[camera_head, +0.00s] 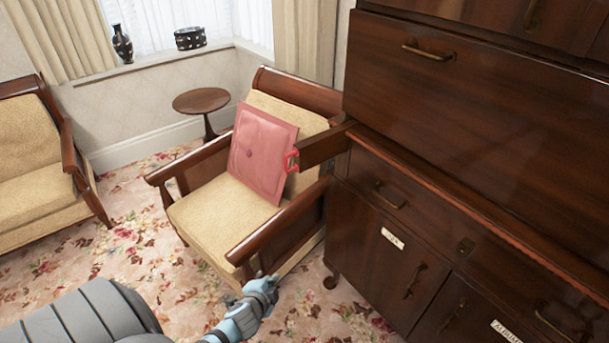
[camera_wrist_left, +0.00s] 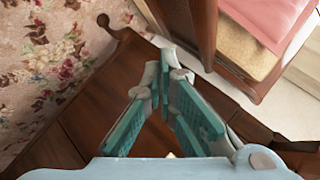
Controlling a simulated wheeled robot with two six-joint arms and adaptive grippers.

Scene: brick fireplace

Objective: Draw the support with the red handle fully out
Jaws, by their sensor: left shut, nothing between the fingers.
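The support (camera_head: 322,149) is a dark wooden bar that sticks out from the left end of the bureau at the height of the red-brown ledge. Its red handle (camera_head: 291,160) is on the bar's outer end, over the armchair and beside the pink cushion. My left gripper (camera_head: 270,283) is low in front of the armchair, well below the handle and apart from it. In the left wrist view its fingers (camera_wrist_left: 172,62) meet at the tips, shut and empty. The handle cannot be made out there. My right gripper is not in view.
The bureau (camera_head: 440,95) fills the right side, with a closed front and labelled doors. The armchair (camera_head: 205,215) with the pink cushion (camera_head: 262,150) stands close against its left end. A small round table (camera_head: 201,101) is behind. Flowered carpet is open at the front left.

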